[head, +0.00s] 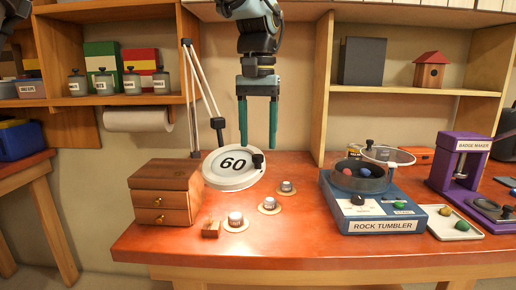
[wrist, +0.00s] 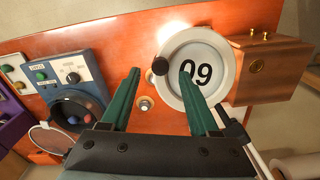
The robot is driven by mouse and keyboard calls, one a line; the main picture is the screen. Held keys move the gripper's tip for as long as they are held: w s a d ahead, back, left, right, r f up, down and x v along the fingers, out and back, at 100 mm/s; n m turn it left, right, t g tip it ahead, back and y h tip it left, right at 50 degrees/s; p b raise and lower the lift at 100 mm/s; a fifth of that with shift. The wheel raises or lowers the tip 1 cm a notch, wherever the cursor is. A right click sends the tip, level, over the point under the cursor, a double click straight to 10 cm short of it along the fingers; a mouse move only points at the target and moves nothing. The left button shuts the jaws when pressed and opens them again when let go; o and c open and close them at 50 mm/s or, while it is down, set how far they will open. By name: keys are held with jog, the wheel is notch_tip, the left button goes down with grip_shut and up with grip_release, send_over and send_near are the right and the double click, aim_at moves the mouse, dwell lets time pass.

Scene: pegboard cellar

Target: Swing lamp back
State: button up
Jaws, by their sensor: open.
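The lamp has thin white arms with a black joint (head: 217,124) and a round white head (head: 211,180) that shows the number 60. The head lies low over the table, beside the wooden drawer box; I cannot tell if it touches the table. A black knob (head: 258,161) sits on the head's right rim. My gripper (head: 258,144) points down above the knob, open and empty. In the wrist view the knob (wrist: 160,66) shows between the fingertips, and the head (wrist: 172,45) is partly covered by one finger.
The drawer box (head: 166,193) stands left of the head. Small capped pots (head: 235,219) on round coasters and a small wooden block (head: 211,229) are in front. The blue rock tumbler (head: 378,207) and purple badge maker (head: 455,167) stand to the right. Shelves are behind.

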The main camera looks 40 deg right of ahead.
aim_at(258, 156)
jog(key=shift+f, duration=1.65)
grip_shut()
